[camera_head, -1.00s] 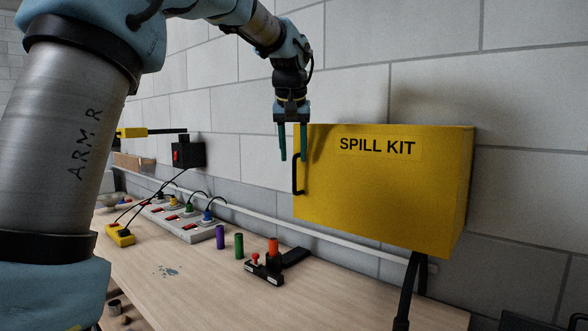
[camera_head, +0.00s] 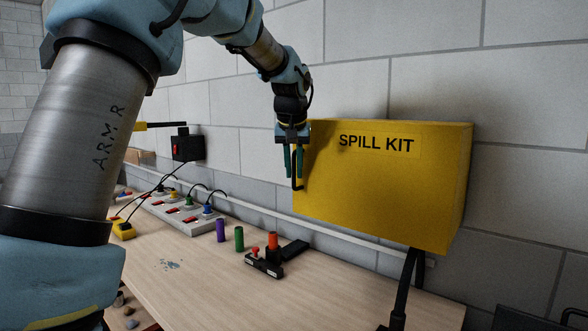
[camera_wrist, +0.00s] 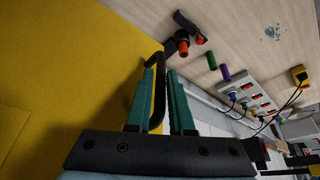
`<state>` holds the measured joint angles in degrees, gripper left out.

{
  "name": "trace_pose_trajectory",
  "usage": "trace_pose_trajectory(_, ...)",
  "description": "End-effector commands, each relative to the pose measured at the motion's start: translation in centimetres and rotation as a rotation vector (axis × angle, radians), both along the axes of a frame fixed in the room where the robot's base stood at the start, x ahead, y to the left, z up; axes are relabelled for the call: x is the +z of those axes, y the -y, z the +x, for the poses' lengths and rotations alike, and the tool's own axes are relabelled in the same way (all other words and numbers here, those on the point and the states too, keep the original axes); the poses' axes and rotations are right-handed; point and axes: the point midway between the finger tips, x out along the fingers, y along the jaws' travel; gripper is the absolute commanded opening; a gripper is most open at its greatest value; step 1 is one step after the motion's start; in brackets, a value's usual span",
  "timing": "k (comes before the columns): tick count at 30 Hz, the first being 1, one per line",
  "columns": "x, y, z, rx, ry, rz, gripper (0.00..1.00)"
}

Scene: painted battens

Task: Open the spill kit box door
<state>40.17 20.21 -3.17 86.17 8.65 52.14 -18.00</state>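The yellow spill kit box (camera_head: 380,190) hangs on the wall at the right in the head view, and its yellow front also fills the left of the wrist view (camera_wrist: 60,70). Its door appears closed. The black bar handle (camera_head: 297,187) is at the front's left edge, with its upper part hidden by my fingers. My gripper (camera_head: 293,176) points down at the handle. In the wrist view the handle (camera_wrist: 159,92) runs between the two green fingers (camera_wrist: 163,85), which are drawn in close on it.
A workbench (camera_head: 200,285) runs below the box, holding a power strip (camera_head: 180,212), purple and green cylinders and a black clamp (camera_head: 264,263) with red parts. A black post (camera_head: 405,290) stands under the box. A black switch box (camera_head: 188,147) is on the wall.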

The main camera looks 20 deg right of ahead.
Motion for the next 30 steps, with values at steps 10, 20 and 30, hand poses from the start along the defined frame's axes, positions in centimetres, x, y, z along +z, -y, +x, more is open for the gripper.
trace_pose_trajectory(10,0.03,0.0,0.0,0.0,0.0,0.0,0.0)
trace_pose_trajectory(20,0.04,0.0,-0.01,0.0,0.0,0.0,0.0)
trace_pose_trajectory(30,0.06,0.0,0.0,0.0,0.0,0.0,0.0)
